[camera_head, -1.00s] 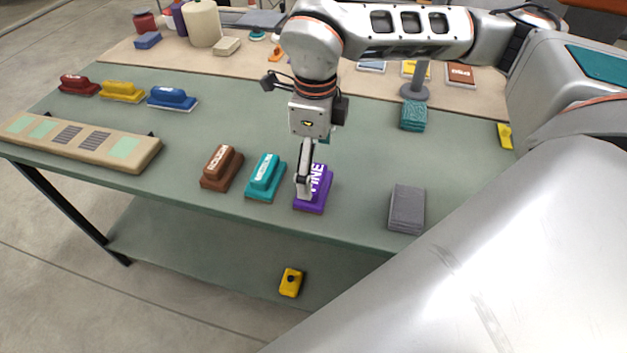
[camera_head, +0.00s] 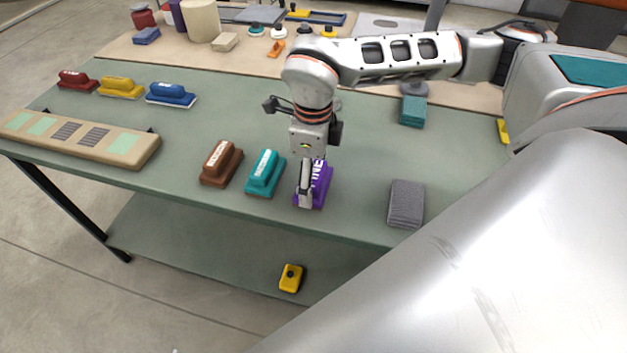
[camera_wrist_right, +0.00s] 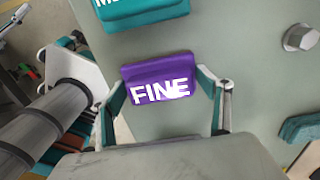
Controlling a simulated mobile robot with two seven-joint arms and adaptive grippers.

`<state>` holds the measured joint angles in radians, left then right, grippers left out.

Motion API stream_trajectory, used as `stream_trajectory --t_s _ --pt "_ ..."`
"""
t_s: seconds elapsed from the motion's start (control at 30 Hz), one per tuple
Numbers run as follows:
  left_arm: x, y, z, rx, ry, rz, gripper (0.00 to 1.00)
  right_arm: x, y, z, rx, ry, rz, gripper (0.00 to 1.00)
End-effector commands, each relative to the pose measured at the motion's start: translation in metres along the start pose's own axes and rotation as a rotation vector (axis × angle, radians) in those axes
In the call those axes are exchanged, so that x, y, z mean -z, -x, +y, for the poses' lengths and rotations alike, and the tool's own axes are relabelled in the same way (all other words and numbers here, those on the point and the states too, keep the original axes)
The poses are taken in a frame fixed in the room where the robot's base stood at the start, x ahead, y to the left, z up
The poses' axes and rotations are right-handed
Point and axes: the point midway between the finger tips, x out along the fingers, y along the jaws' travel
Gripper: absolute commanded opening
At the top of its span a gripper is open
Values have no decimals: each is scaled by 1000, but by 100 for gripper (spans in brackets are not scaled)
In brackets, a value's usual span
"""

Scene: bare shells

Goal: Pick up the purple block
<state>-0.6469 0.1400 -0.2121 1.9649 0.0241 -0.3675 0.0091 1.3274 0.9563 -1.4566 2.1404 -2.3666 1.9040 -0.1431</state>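The purple block (camera_head: 322,187), marked "FINE", sits on the green table near its front edge, to the right of the teal block (camera_head: 265,173). My right gripper (camera_head: 305,197) points down over it, and a finger covers part of its left side. In the right wrist view the purple block (camera_wrist_right: 158,85) lies between the two fingers of the right gripper (camera_wrist_right: 162,80). The fingers look open, one at each side of the block, with their tips close to its sides. Contact is hard to tell. My left gripper is not in view.
A brown block (camera_head: 221,163) stands left of the teal one. A grey stack (camera_head: 406,204) lies to the right. A long beige board (camera_head: 80,140) and red, yellow and blue blocks are farther left. A yellow block (camera_head: 291,278) lies on the lower shelf.

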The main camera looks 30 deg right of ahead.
Motion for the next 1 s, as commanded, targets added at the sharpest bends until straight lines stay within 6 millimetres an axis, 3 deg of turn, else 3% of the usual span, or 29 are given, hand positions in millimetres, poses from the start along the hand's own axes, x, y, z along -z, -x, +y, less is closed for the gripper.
stream_trajectory --t_s 0.37,0.57,0.67,1.0 --pt "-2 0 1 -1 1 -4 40 0 5 0 1 0 -2 52" --pt "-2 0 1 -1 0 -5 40 -1 27 0 2 0 -4 52" --pt "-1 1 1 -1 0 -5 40 -1 47 -1 4 1 -5 52" --pt "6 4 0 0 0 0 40 -1 140 -1 4 -1 -6 52"
